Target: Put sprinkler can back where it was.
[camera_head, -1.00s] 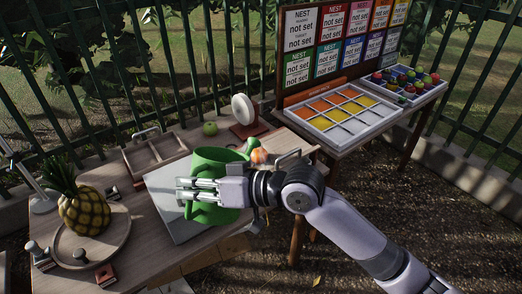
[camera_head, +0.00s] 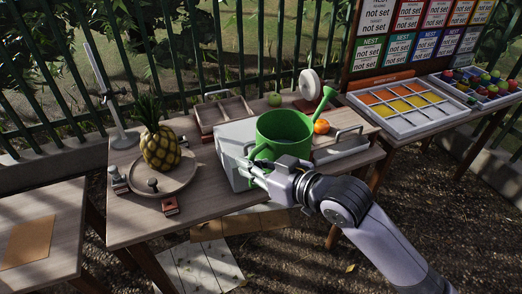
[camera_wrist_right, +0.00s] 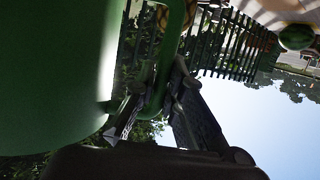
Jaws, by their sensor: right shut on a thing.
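The green sprinkler can (camera_head: 278,128) is upright at the right part of the light grey box (camera_head: 228,147) on the wooden table. Its spout points up to the right. I cannot tell if its base touches the box. My right gripper (camera_head: 252,168) is shut on the can's handle at the near side. In the right wrist view, the can's green body (camera_wrist_right: 50,80) fills the left, and the fingers (camera_wrist_right: 160,108) close around the green handle. My left gripper is in neither view.
A pineapple (camera_head: 160,147) stands on a round wooden tray (camera_head: 185,176) at left. An orange (camera_head: 321,126), a green apple (camera_head: 274,99), a white-disc scale (camera_head: 309,84) and an empty wooden tray (camera_head: 208,113) surround the can. Colour bins (camera_head: 405,122) stand at right.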

